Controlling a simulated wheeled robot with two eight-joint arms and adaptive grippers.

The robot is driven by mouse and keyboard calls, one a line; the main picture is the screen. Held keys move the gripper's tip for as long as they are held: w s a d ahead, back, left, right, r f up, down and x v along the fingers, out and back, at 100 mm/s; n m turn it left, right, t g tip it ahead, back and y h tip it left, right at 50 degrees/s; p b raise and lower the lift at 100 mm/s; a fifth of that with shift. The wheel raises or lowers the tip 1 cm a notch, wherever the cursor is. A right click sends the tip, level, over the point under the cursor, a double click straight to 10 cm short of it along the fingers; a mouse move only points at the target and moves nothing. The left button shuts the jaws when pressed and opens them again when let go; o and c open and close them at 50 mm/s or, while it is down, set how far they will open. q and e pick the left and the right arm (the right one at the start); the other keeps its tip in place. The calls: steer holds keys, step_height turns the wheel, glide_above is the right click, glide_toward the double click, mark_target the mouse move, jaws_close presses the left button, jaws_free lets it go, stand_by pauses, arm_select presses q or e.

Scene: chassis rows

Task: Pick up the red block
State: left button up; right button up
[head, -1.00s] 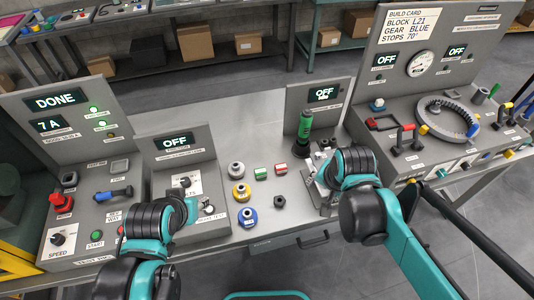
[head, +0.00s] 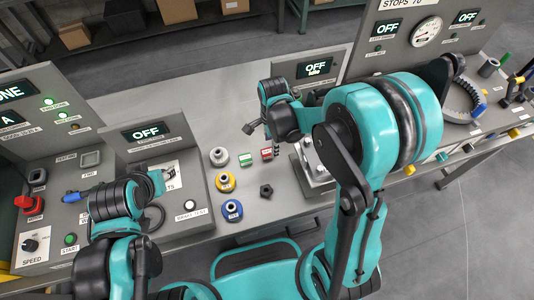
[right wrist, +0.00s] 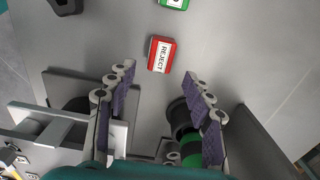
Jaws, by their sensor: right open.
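The red block (head: 267,153) lies flat on the grey table, just right of a green block (head: 245,159). In the right wrist view the red block (right wrist: 161,54), labelled REJECT, is ahead of my right gripper (right wrist: 163,80), roughly centred between its two fingers. The fingers are spread and empty, and the block is apart from them. In the head view my right gripper (head: 260,128) hangs just behind the red block, partly hidden by its own arm. My left gripper (head: 158,182) is over the left console; its finger opening is unclear.
Grey, yellow (head: 225,182) and blue (head: 232,210) round parts stand left of the blocks, with a dark nut (head: 266,191) in front. A green-and-black cylinder (right wrist: 190,147) is close to the right finger. A metal fixture (head: 312,165) stands to the right.

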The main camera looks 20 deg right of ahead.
mark_target(268, 154)
step_height(268, 154, down, 4)
steer(key=shift+a+r+b, duration=0.1)
steer(key=shift+b, duration=0.65)
jaws_close()
